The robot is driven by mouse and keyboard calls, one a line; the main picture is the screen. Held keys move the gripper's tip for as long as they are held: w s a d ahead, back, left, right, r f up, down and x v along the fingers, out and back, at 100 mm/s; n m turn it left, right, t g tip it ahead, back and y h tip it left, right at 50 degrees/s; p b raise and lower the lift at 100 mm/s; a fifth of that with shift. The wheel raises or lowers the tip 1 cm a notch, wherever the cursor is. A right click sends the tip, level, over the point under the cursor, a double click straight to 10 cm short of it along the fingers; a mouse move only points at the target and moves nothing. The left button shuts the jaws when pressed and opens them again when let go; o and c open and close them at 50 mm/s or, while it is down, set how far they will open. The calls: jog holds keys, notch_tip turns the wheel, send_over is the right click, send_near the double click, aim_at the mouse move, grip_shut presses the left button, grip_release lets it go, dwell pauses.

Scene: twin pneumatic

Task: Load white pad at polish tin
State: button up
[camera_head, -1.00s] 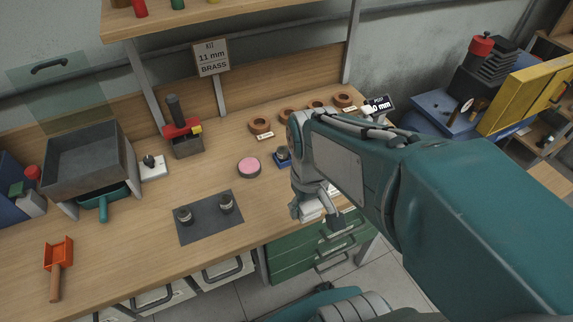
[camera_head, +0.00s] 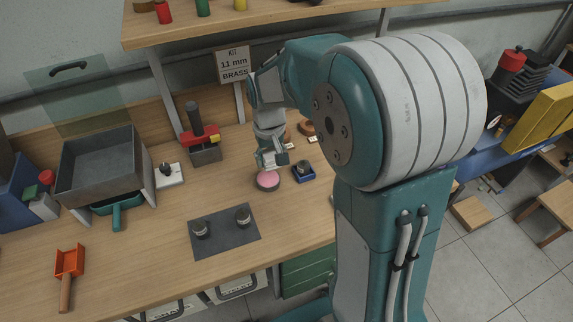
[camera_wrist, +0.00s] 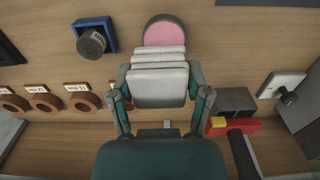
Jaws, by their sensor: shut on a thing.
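The polish tin (camera_head: 268,181) is a round dark tin with a pink top, standing on the bench; it also shows at the top of the wrist view (camera_wrist: 163,29). My gripper (camera_head: 273,158) is over the tin in the head view. In the wrist view my gripper (camera_wrist: 160,95) is shut on the white pad (camera_wrist: 158,88), a whitish layered block between the two fingers. The pad overlaps the lower edge of the pink top in that view. I cannot tell whether the pad touches the tin.
A blue tray with a dark knob (camera_head: 303,172) stands just right of the tin. A red-topped press (camera_head: 203,145) stands behind left. Brown rings (camera_wrist: 45,103) line the back. A dark mat (camera_head: 224,232) with two small fittings lies in front.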

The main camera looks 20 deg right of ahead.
aim_at(268, 178)
jog(key=shift+w+a+f, duration=0.15)
jog(key=shift+w+f, duration=0.15)
jog(key=shift+w, duration=0.25)
jog(key=shift+w+a+f, duration=0.15)
jog(key=shift+w+f, duration=0.15)
jog(key=shift+w, duration=0.25)
jog(key=shift+f, duration=2.85)
jog(key=shift+s+f, duration=0.1)
jog(key=shift+f, duration=0.45)
jog(key=shift+r, duration=3.55)
jog(key=w+f, duration=0.1)
jog(key=w, duration=0.1)
jog(key=w+f, duration=0.2)
jog(key=w, duration=0.1)
jog(key=w+f, duration=0.1)
jog(key=w, duration=0.2)
jog(key=shift+w+f, duration=0.15)
jog(key=shift+f, duration=0.1)
